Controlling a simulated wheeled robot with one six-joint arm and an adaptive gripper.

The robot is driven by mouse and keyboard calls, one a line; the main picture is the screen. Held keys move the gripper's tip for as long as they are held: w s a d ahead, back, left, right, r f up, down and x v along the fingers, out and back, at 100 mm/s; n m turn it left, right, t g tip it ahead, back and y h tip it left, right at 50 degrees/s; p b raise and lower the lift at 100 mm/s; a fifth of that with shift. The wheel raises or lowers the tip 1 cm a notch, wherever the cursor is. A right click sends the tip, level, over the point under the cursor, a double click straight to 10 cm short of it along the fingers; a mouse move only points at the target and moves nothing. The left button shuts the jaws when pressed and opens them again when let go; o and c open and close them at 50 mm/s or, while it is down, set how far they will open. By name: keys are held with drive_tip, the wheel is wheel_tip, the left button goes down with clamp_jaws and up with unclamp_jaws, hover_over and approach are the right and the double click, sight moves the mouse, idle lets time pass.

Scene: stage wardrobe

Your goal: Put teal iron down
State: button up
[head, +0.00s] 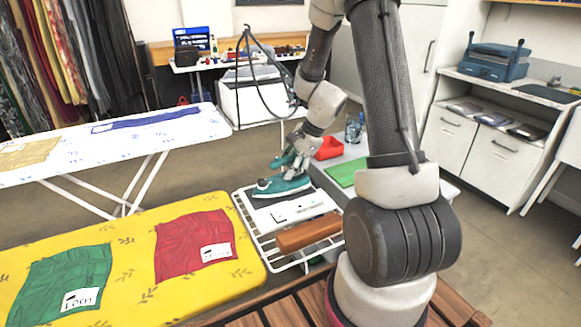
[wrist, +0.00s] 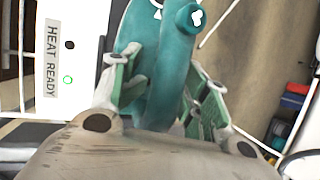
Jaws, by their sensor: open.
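The teal iron (head: 282,188) lies flat at the far end of a white wire rack (head: 240,204) that stands off the right end of the yellow ironing board. My gripper (head: 289,160) is right above the iron, coming down from the arm. In the wrist view the iron's teal handle (wrist: 165,75) runs between the two fingers of my gripper (wrist: 163,100), which stand apart on either side of it. Whether a finger touches the handle I cannot tell. The iron's tip is cut off in the wrist view.
A white panel labelled HEAT READY (wrist: 68,80) and a brown wooden block (head: 308,233) are on the rack. The yellow board (head: 128,262) carries a green and a red cloth.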

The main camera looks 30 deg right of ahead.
drive_tip(key=v, duration=1.2)
drive_tip(key=s+a+r+n+h, duration=0.1)
drive_tip(key=s+r+n, duration=0.3)
drive_tip(key=s+n, duration=0.2)
drive_tip(key=s+a+r+n+h, duration=0.1)
drive_tip(key=s+r+n, duration=0.3)
drive_tip(key=s, duration=0.5)
drive_tip(key=s+a+r+n+t+h, duration=0.1)
drive_tip(key=s+a+r+n+h, duration=0.1)
drive_tip(key=s+r+n, duration=0.3)
drive_tip(key=s+n, duration=0.2)
drive_tip(key=n, duration=0.1)
drive_tip(key=shift+s, duration=0.3)
drive_tip(key=shift+o, duration=0.4)
